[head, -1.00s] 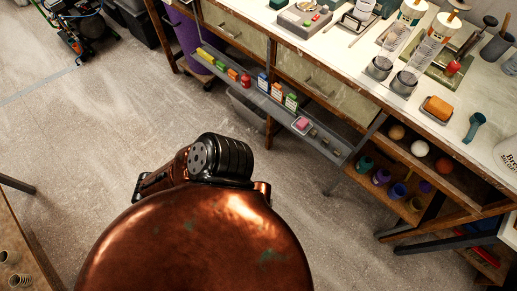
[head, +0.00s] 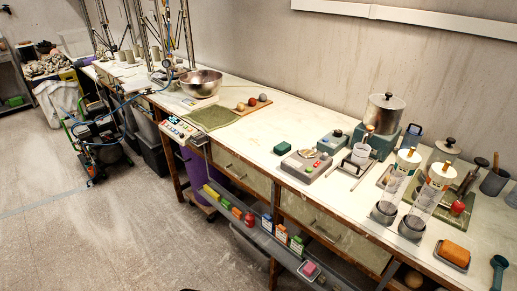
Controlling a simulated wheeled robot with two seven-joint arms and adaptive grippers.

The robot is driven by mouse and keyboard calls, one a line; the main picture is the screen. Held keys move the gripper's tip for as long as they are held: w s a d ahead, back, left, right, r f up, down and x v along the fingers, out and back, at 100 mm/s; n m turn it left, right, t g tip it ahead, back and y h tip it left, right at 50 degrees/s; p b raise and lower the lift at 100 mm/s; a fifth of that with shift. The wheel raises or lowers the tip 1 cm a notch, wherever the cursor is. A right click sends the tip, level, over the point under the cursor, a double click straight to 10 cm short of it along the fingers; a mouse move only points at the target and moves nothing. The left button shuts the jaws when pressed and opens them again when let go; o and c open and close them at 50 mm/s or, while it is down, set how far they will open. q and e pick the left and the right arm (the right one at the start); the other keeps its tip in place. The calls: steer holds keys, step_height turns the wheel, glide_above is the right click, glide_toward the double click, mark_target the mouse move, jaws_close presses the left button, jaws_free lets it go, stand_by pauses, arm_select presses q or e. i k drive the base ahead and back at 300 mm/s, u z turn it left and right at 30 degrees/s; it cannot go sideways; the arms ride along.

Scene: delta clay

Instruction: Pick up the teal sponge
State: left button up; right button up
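A small teal block that looks like the teal sponge (head: 282,148) lies on the white worktop (head: 245,140). It is just behind and left of a grey device with a round pan (head: 306,165). Nothing covers it from this side. Neither of my grippers is in the head view.
An orange sponge (head: 455,252) sits in a dark dish near the front right. Two clear cylinders stand in dark cups beside it. A metal bowl (head: 201,83) and a green mat (head: 212,117) are farther left. A narrow shelf (head: 262,238) with small boxes juts below the front edge. Floor at left is open.

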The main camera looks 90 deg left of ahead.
mark_target(283, 148)
steer(key=u, duration=1.55)
steer(key=i, duration=0.65)
steer(key=z, duration=0.4)
